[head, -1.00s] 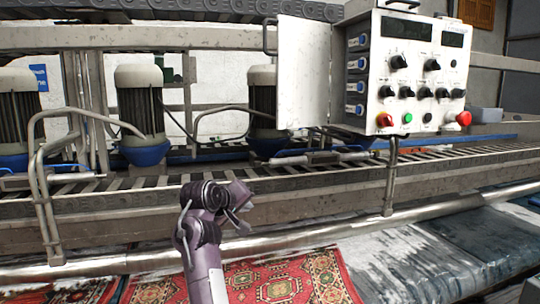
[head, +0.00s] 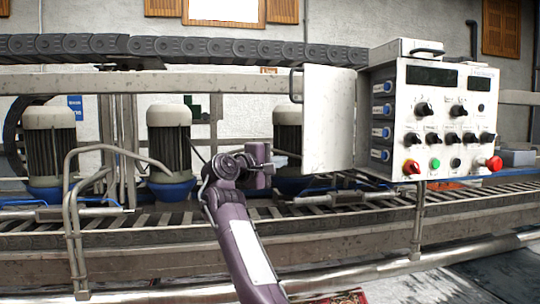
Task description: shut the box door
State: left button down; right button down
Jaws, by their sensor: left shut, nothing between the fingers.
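The control box (head: 447,120) stands at the right in the head view, its front full of knobs and buttons. Its door (head: 328,118) is a pale metal panel swung open to the left, with a dark handle (head: 295,84) on its far-left edge. The open side shows several blue-capped parts (head: 381,112) inside. My left gripper (head: 270,166) is left of the door's lower part, shut and empty, with its fingers pointing right. I cannot tell whether it touches the door. My right gripper is not in view.
A metal rail (head: 150,82) and a conveyor of slats (head: 330,205) run across the scene behind and below the box. Motors with blue bases (head: 170,150) stand at the left. A bent pipe frame (head: 72,210) rises at the front left.

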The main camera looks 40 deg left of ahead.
pick_arm(q)
jog(key=d+p, duration=0.1)
jog(key=w+d+p, duration=0.2)
jog(key=d, duration=0.1)
dwell(0.4)
dwell(0.4)
